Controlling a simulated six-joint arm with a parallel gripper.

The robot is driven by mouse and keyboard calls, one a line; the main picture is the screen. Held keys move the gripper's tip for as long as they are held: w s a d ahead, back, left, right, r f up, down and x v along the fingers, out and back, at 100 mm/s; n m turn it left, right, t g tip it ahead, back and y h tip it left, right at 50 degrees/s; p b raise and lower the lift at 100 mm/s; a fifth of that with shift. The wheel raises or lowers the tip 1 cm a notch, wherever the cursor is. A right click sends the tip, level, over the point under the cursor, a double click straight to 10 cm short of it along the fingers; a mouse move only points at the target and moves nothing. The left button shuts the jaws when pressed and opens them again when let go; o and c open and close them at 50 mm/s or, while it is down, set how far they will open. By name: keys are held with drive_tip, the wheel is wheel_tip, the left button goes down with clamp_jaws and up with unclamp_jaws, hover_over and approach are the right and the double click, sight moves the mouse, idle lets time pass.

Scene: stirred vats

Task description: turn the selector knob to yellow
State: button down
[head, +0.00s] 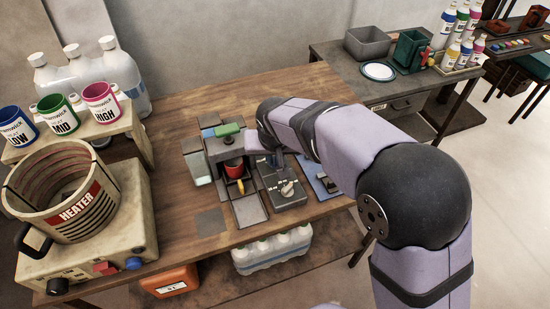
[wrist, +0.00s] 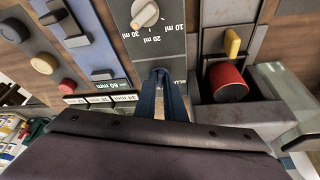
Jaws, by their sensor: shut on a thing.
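The grey control panel (head: 270,180) stands on the wooden bench. In the head view my arm partly covers the gripper (head: 278,158).
Beside the panel a red cup (wrist: 227,82) sits in a grey housing, with a yellow piece (wrist: 232,42) close by. On the panel's other side is a blue slider board (wrist: 82,30). A heater pot (head: 62,190) stands at the left.

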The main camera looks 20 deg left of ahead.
drive_tip(key=shift+a+m+t+h+b, duration=0.15)
drive_tip(key=shift+m+h+b, duration=0.25)
drive_tip(key=shift+m, duration=0.55)
drive_tip(key=shift+a+m+t+h+b, duration=0.15)
drive_tip(key=shift+m+h+b, duration=0.25)
drive_tip(key=shift+m, duration=0.55)
drive_tip(key=c, duration=1.8)
unclamp_jaws()
drive_tip(key=shift+c, duration=0.2)
drive_tip(key=shift+s+r, duration=0.1)
drive_tip(key=b+v, duration=0.1)
drive_tip(key=v, duration=0.6)
drive_tip(key=shift+d+r, duration=0.1)
drive_tip(key=shift+d, duration=0.05)
